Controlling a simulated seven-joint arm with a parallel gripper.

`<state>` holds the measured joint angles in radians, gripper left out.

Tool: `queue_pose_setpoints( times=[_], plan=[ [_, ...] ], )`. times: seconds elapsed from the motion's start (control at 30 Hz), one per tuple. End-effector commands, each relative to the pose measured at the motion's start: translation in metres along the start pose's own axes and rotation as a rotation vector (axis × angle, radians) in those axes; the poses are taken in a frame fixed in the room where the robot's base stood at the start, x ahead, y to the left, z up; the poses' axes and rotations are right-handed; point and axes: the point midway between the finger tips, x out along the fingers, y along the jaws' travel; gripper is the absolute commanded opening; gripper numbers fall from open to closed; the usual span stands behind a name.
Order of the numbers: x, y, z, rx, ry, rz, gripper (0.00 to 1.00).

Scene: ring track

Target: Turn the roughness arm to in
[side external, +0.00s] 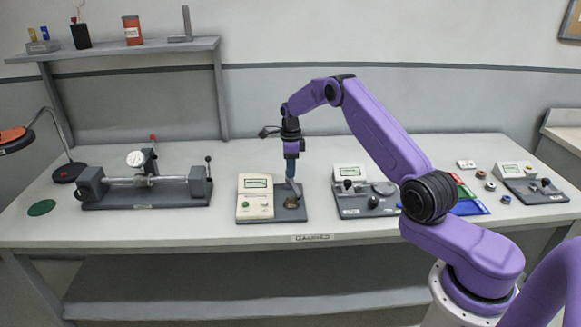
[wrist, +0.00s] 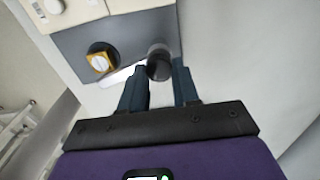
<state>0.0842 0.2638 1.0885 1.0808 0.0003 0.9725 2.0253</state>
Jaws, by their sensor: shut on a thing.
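The roughness gauge is a cream box with a small green screen (side external: 256,184) on a dark grey base (side external: 270,217), near the middle of the bench. My gripper (side external: 292,181) points down over the right part of this base. In the wrist view, my gripper (wrist: 160,72) is shut on a dark round knob (wrist: 159,58), taken to be the end of the roughness arm. The fingers stand on either side of it. A yellow square piece on a black round mount (wrist: 99,62) sits to the left on the grey base. The rest of the arm is mostly hidden.
A long grey bench instrument (side external: 145,190) stands to the left and another gauge with a screen (side external: 365,200) close to the right. A blue tray (side external: 470,208) and a smaller gauge (side external: 530,188) are further right. A shelf (side external: 115,50) is behind.

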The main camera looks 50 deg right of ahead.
Motion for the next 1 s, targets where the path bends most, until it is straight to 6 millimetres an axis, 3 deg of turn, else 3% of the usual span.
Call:
queue_pose_setpoints(
  times=[0.4, 1.0],
  plan=[
    [-0.0014, 0.0001, 0.0002, 0.220, 0.000, -0.002, 0.00],
    [-0.0015, 0.0002, 0.0005, 0.263, -0.002, -0.002, 0.00]
  ],
)
